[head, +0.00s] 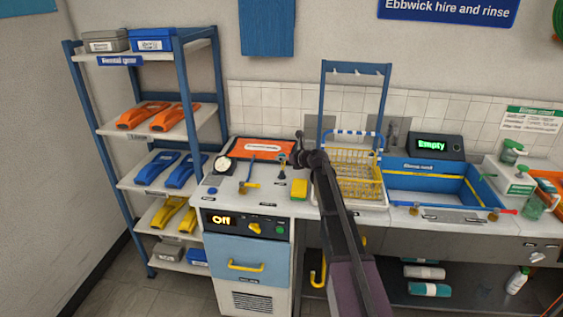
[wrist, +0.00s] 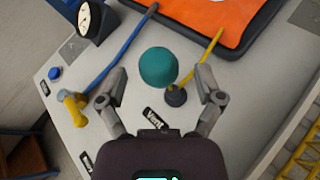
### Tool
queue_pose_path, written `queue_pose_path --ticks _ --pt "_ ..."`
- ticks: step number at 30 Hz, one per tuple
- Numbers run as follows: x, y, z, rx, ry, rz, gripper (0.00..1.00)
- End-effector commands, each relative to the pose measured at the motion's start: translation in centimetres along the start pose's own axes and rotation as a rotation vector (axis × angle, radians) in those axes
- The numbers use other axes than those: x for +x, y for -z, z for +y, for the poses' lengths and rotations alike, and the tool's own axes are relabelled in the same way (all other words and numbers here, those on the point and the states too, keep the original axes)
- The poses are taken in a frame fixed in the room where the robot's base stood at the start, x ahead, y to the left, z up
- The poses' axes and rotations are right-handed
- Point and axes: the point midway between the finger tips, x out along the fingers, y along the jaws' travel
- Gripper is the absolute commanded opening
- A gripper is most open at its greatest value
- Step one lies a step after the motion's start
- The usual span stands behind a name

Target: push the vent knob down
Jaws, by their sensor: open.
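The vent knob is a round teal knob (wrist: 158,66) in the wrist view, above the counter and beside a black fitting (wrist: 176,97) with a yellow hose. A label reading "Vent" (wrist: 154,121) lies on the counter near it. My gripper (wrist: 160,73) is open, with one finger to each side of the knob in the picture. I see no contact between fingers and knob.
A dial gauge (wrist: 90,20), a blue hose, a brass fitting (wrist: 72,105) and a blue button (wrist: 55,73) stand to the left. An orange mat (wrist: 215,22) lies behind. A yellow sponge (head: 299,189) and a yellow wire basket (head: 355,172) are to the right.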

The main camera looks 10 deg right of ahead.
Motion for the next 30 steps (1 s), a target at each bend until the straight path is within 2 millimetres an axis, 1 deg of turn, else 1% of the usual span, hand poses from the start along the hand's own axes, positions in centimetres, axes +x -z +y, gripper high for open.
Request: queue_pose_path --ticks 1,6,17,20,21,23,24,26,30 --pt "0.7 0.1 -0.1 0.0 0.0 0.0 0.85" --pt "1.6 0.0 0.0 0.0 -0.001 0.0 0.85" --pt "1.7 0.0 0.0 0.001 0.0 0.0 0.85" --pt "1.7 0.0 -0.1 0.001 0.0 0.0 0.59" --pt "1.7 0.0 -0.1 0.001 0.0 0.0 0.47" --pt "1.7 0.0 -0.1 0.001 0.001 0.0 0.29" --pt "1.7 0.0 -0.1 0.001 0.001 0.0 0.17" --pt "1.7 0.0 -0.1 0.001 0.001 0.0 0.0" --pt "1.7 0.0 -0.1 0.001 0.001 -0.001 0.0"
